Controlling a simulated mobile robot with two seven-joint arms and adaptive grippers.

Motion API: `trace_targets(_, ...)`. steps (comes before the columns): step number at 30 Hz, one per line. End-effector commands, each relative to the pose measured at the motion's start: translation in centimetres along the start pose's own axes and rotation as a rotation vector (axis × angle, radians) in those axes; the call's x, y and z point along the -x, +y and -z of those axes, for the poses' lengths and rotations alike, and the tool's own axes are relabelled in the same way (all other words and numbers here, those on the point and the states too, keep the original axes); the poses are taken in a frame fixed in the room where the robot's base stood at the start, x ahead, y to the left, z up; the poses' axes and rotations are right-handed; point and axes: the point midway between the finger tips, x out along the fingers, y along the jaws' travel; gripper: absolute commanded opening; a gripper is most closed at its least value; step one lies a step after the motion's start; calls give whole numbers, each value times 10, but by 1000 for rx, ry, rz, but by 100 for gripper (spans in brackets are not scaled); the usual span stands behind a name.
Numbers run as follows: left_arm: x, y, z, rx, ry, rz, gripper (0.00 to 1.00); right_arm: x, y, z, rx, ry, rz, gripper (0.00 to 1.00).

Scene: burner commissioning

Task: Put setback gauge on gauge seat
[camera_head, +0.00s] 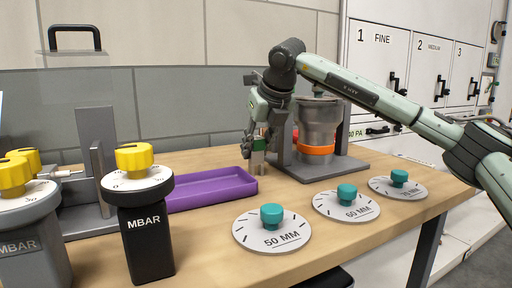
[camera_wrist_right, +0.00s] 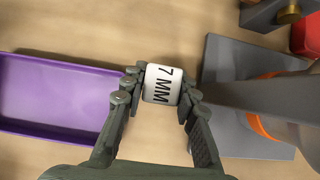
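A small white block marked "7 MM" (camera_wrist_right: 162,85), which I take to be the setback gauge, is between the fingers of my right gripper (camera_wrist_right: 160,92) in the right wrist view. The fingers touch it on both sides. In the head view my right gripper (camera_head: 258,146) points down between the purple tray and the grey burner stand, and largely hides the block. I cannot tell which part is the gauge seat. My left gripper is not in view.
A purple tray (camera_head: 212,186), empty where visible, lies left of the gripper. Right of it a metal burner with an orange ring (camera_head: 316,150) stands on a grey base (camera_head: 322,172). Discs with teal knobs (camera_head: 271,234) lie in front. Yellow-knobbed MBAR gauges (camera_head: 145,220) stand at left.

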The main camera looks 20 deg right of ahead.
Motion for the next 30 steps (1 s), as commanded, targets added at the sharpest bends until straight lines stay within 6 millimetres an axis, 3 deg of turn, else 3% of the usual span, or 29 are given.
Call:
trace_targets(5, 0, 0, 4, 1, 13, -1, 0, 0, 0, 0, 0, 0, 0, 49)
trace_targets(17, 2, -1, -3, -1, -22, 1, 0, 3, 0, -2, 0, 0, 0, 49)
trace_targets(30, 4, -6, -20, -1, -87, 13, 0, 93, 0, -2, 1, -4, -1, 49)
